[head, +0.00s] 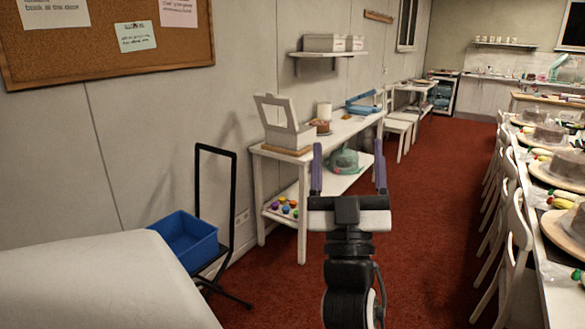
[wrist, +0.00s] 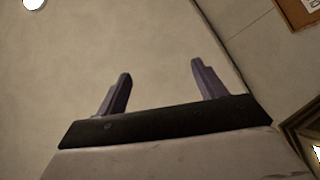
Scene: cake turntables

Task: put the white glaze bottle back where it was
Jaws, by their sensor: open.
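My gripper (head: 349,178) is raised in the middle of the head view, open and empty, with its two purple-grey fingers pointing up and well apart. In the wrist view, my gripper (wrist: 161,88) shows empty fingers against a bare, pale surface. I cannot make out a white glaze bottle in either view. A small white cylinder (head: 324,112) stands on the white side table (head: 353,128) by the left wall, but it is too small to tell what it is.
A blue bin (head: 183,240) on a black folding cart stands at left. Several coloured balls (head: 285,206) lie on the side table's lower shelf. Cake tables with white chairs (head: 515,240) line the right. The red carpet aisle (head: 430,215) between is clear.

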